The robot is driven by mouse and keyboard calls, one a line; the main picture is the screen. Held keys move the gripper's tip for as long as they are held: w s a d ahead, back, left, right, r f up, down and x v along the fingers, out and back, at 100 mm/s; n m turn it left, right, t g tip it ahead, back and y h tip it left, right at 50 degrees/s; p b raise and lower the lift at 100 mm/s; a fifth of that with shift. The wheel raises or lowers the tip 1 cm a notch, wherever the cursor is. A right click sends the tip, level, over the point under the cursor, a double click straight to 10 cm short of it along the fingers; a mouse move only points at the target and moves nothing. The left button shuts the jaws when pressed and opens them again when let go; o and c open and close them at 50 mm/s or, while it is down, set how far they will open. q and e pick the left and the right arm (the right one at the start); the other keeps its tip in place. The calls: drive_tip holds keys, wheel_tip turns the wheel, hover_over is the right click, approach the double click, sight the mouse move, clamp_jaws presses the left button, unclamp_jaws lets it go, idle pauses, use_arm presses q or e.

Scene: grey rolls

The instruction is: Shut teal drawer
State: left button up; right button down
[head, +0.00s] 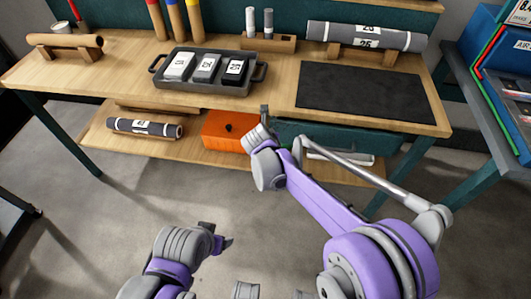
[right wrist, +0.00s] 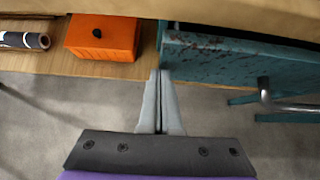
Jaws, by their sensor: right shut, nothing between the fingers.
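The teal drawer (head: 335,139) hangs under the right part of the workbench, partly hidden behind my right arm in the head view. In the right wrist view its teal face (right wrist: 235,62) fills the upper right, with a metal bar handle (right wrist: 295,107) at the right edge. I cannot tell how far it stands out. My right gripper (head: 265,113) is at the drawer's left end; in the right wrist view its fingers (right wrist: 160,78) are shut and empty, tips close to the drawer's left edge. Contact is unclear. My left gripper (head: 222,240) is low over the floor, away from the drawer.
An orange box (head: 226,130) with a black knob and a labelled grey roll (head: 145,127) lie on the lower shelf, left of the drawer. The benchtop above holds a tray (head: 207,88), a dark mat (head: 362,92) and another roll (head: 366,36). Open floor lies in front.

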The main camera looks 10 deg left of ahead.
sight(271, 124)
drive_tip(key=w, duration=0.4)
drive_tip(key=shift+w, duration=0.25)
drive_tip(key=shift+w+r, duration=0.15)
drive_tip(key=shift+w, duration=0.1)
